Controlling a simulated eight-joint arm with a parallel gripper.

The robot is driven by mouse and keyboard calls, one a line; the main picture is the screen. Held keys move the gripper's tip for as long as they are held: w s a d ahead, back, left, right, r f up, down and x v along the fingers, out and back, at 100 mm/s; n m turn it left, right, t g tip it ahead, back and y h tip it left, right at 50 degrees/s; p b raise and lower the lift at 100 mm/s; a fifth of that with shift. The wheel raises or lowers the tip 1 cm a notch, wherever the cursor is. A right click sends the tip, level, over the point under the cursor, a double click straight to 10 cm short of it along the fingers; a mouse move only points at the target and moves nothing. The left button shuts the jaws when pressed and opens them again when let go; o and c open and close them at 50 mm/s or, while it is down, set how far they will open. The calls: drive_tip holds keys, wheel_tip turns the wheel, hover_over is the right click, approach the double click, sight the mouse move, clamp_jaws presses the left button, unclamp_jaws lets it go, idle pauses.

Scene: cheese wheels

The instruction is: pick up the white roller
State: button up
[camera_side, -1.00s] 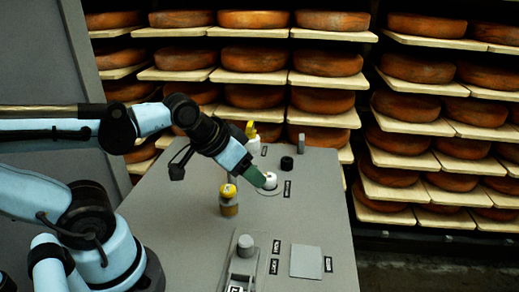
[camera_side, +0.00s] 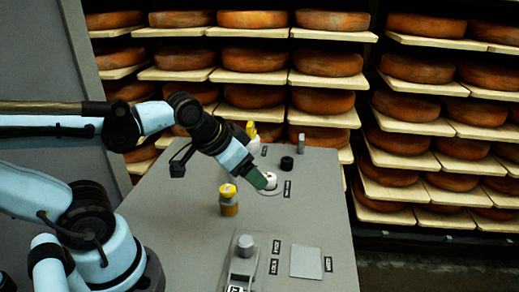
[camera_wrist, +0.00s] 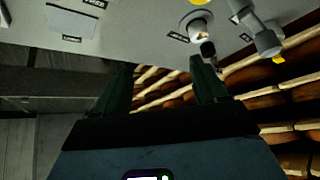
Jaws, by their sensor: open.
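The white roller (camera_side: 271,178) stands on a round base on the grey panel (camera_side: 265,215), beside a small label. It also shows in the wrist view (camera_wrist: 197,27), in the upper right. My gripper (camera_side: 262,184) points down and right at the roller in the side view, and its green fingers overlap the roller's left side. In the wrist view the fingers of my gripper (camera_wrist: 163,64) are apart with nothing between them, and the roller is above the right finger's tip. I cannot tell whether a finger touches the roller.
A yellow-topped bottle-like part (camera_side: 229,200) stands left of the roller. A black knob (camera_side: 287,163), a grey post (camera_side: 301,143) and a yellow piece (camera_side: 251,130) are behind it. A lever with a grey knob (camera_side: 245,246) and a square plate (camera_side: 306,262) are in front. Cheese shelves stand behind.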

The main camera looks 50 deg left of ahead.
drive_tip(key=w+a+f+m+g+y, duration=0.1)
drive_tip(key=w+f+m+g+y, duration=0.2)
drive_tip(key=w+m+y, duration=0.6)
drive_tip(key=m+g+y, duration=0.1)
drive_tip(key=m+y, duration=0.2)
drive_tip(key=m, duration=0.7)
approach(272, 180)
drive_tip(key=shift+w, duration=0.55)
drive_tip(key=shift+s+d+f+y, duration=0.1)
drive_tip(key=shift+d+f+y, duration=0.15)
drive_tip(key=shift+f+y, duration=0.25)
drive_tip(key=shift+f+m, duration=0.1)
drive_tip(key=shift+m, duration=0.2)
drive_tip(key=shift+a+f, duration=0.15)
drive_tip(key=shift+a, duration=0.25)
drive_tip(key=x, duration=1.1)
drive_tip(key=shift+s+a, duration=0.2)
drive_tip(key=shift+s, duration=0.05)
